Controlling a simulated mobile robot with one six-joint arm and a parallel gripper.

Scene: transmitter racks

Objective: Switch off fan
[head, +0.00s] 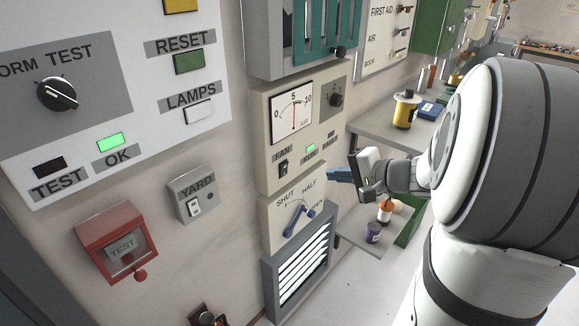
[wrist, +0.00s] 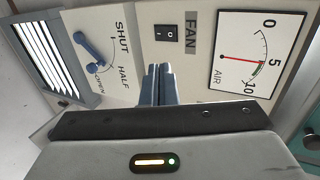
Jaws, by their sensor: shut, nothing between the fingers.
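The fan switch (head: 284,168) is a small black rocker under the FAN label, on a beige wall panel (head: 268,130). In the wrist view the fan switch (wrist: 168,33) is just beyond my fingertips, with the FAN label (wrist: 191,33) beside it. The RUN lamp (head: 310,149) is lit green. My gripper (head: 330,175) is shut and empty, to the right of the switch and in front of the panel. Its blue-grey fingers (wrist: 158,72) are together and look apart from the switch. The rocker's position is too small to tell.
The air gauge (head: 292,112) sits above the switch and a knob (head: 336,99) at its right. Below are a blue SHUT/HALF/OPEN lever (head: 300,222) and a louvred vent (head: 302,270). A shelf (head: 375,130) stands right.

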